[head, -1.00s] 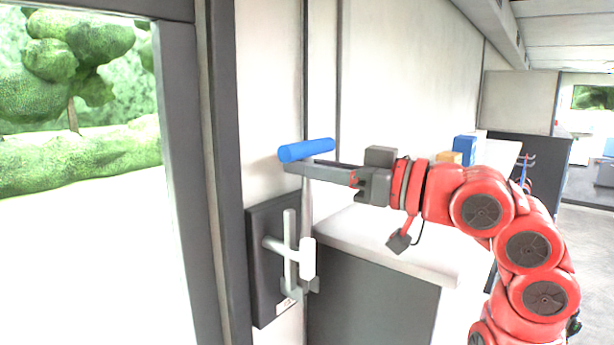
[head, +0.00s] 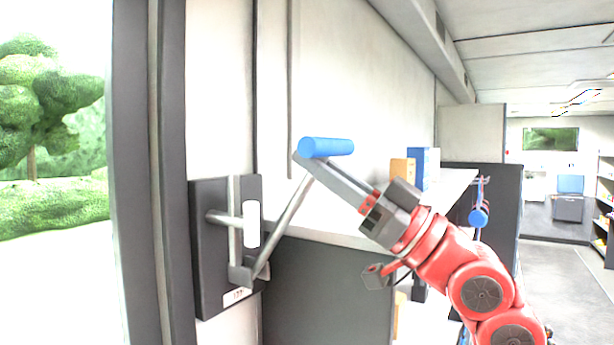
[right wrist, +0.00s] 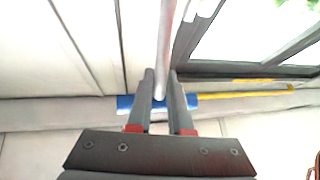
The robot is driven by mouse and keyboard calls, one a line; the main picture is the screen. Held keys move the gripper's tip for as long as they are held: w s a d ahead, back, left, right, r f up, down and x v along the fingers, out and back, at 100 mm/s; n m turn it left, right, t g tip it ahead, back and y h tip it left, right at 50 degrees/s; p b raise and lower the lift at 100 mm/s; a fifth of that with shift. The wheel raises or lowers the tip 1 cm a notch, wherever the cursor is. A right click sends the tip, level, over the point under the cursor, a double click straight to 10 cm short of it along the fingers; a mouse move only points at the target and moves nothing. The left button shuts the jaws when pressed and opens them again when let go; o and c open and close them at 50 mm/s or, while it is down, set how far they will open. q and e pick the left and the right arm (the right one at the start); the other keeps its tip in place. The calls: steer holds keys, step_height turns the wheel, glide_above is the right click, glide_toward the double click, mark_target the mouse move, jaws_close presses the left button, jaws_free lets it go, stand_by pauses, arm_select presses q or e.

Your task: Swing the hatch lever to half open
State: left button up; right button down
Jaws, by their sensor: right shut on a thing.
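The hatch lever is a grey rod (head: 284,225) with a blue cylindrical grip (head: 328,147) across its top. It rises from the lower part of a black plate (head: 207,262) on the wall beside the door frame and leans up to the right. My right gripper (head: 306,163) is shut on the lever at the blue grip, coming in from the lower right. In the right wrist view, the blue grip (right wrist: 124,103) shows on both sides of my fingers (right wrist: 162,82), with the grey rod (right wrist: 165,45) running away between them. My left gripper is not in view.
A white counter (head: 345,236) with a dark front stands right of the lever. An orange box (head: 402,172) and a blue box (head: 424,168) sit on it. The door frame (head: 172,120) is at left. An aisle floor (head: 560,270) is open at far right.

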steer(key=shift+s+d, duration=0.1)
stand_by(0.3)
steer(key=c, duration=0.8)
jaws_free()
steer(key=shift+c, duration=0.2)
steer(key=shift+f, duration=0.15)
steer(key=shift+d+f, duration=0.25)
steer(key=b+v, duration=0.5)
steer(key=v, duration=1.1)
steer(key=shift+s+d+b, duration=0.2)
steer(key=shift+d+b, duration=0.05)
steer(key=shift+b, duration=0.05)
steer(key=shift+f, duration=0.15)
